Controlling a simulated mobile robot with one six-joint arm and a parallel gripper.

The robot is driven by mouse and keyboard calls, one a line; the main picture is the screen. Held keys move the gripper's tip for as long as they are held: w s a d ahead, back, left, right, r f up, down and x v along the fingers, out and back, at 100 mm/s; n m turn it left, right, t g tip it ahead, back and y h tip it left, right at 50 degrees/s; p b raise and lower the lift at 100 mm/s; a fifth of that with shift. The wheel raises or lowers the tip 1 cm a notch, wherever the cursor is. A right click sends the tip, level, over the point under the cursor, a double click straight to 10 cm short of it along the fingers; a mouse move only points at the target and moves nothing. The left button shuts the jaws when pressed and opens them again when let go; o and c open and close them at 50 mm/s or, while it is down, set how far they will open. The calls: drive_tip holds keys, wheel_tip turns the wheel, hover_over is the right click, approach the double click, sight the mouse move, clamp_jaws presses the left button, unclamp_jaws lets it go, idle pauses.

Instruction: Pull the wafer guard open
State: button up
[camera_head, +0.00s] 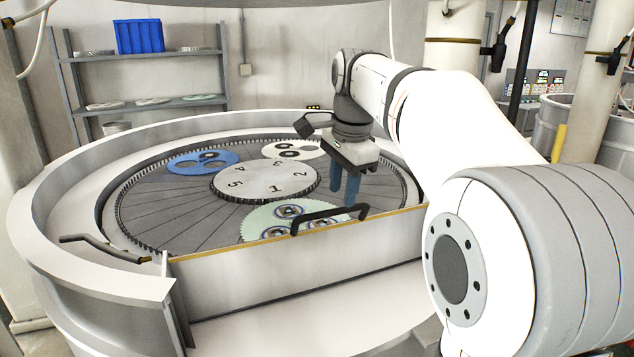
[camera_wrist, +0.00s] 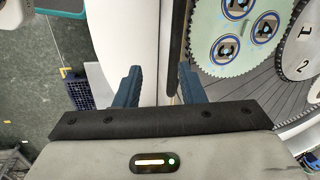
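The wafer guard (camera_head: 290,268) is a white panel with a gold top edge across the front of the round machine, and it stands upright. Its black handle (camera_head: 318,217) arches at the top edge. My gripper (camera_head: 345,190) points down with two blue fingers just behind and above the handle's right part. In the wrist view my gripper (camera_wrist: 160,72) has its fingers well apart, with nothing gripped. A dark bar, seemingly the handle (camera_wrist: 173,60), shows between the fingers, nearer the right one. I cannot tell whether the fingers touch it.
Behind the guard lies the lapping plate with a numbered disc (camera_head: 264,180), a green carrier (camera_head: 255,222) with several wafers, a blue carrier (camera_head: 182,166) and a white one (camera_head: 275,149). A dark lever (camera_head: 100,245) sticks out at left. A white ledge (camera_head: 300,325) lies before the guard.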

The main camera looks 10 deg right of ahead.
sight(337, 209)
drive_tip(key=shift+m, duration=0.7)
drive_tip(key=w+f, duration=0.2)
drive_tip(key=f, duration=0.1)
drive_tip(key=w+f, duration=0.1)
drive_tip(key=f, duration=0.1)
drive_tip(key=shift+a+p, duration=0.1)
drive_tip(key=shift+p, duration=0.3)
drive_tip(key=shift+c, duration=0.2)
clamp_jaws()
